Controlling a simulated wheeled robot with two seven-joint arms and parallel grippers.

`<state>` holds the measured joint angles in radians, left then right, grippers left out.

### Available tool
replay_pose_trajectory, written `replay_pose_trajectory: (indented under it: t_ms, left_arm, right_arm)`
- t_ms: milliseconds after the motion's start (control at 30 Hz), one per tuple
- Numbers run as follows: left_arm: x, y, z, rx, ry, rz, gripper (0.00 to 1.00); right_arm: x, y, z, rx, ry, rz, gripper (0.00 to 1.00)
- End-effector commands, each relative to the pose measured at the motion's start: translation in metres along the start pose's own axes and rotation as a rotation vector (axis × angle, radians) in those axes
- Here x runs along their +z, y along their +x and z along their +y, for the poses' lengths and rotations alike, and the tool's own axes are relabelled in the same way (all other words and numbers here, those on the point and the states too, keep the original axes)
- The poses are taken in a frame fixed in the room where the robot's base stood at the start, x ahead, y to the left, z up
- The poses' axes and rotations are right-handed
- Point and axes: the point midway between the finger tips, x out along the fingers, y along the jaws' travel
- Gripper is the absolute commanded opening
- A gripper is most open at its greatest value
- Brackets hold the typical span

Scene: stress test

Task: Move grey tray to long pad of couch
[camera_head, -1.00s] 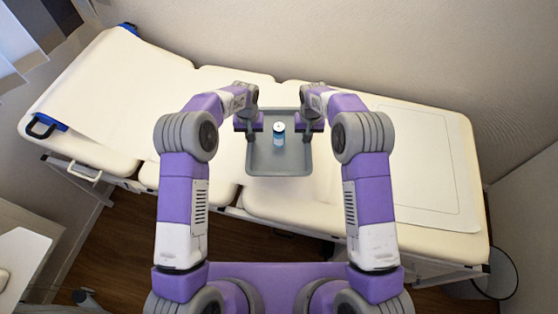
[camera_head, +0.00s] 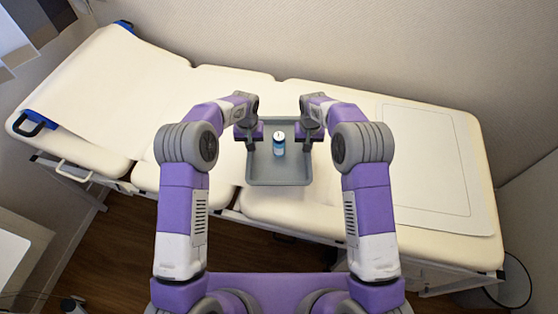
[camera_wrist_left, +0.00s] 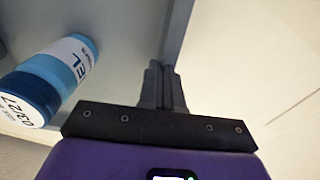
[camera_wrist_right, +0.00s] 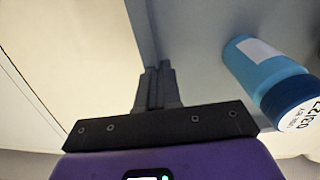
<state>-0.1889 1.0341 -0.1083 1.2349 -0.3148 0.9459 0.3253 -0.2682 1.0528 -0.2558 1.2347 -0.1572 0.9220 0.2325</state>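The grey tray (camera_head: 279,180) is a shallow rectangle with a raised rim, in front of me over the couch's middle. It looks level, and I cannot tell whether it touches the couch. A blue bottle with a white label (camera_head: 279,146) stands in it. My left gripper (camera_head: 252,140) is shut on its left rim, and my right gripper (camera_head: 307,140) on its right rim. Both wrist views show the paired fingers close together at the rim. The long cream pad (camera_head: 445,248) stretches from beneath the tray to the right.
A thin pale sheet (camera_head: 425,160) lies flat on the long pad's right part. Shorter couch sections (camera_head: 105,90) lie left, with blue-black handles at the far end. A wall (camera_head: 400,50) runs behind the couch. Brown floor (camera_head: 240,250) shows in front.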

Motion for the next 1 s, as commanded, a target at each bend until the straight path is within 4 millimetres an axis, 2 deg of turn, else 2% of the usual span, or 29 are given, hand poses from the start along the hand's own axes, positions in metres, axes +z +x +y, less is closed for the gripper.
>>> replay_pose_trajectory:
  t_ms: [1000]
  left_arm:
    - [0.0,0.048,0.0,0.0,0.0,0.001,0.0]
  right_arm:
    - [0.0,0.048,0.0,0.0,0.0,0.001,0.0]
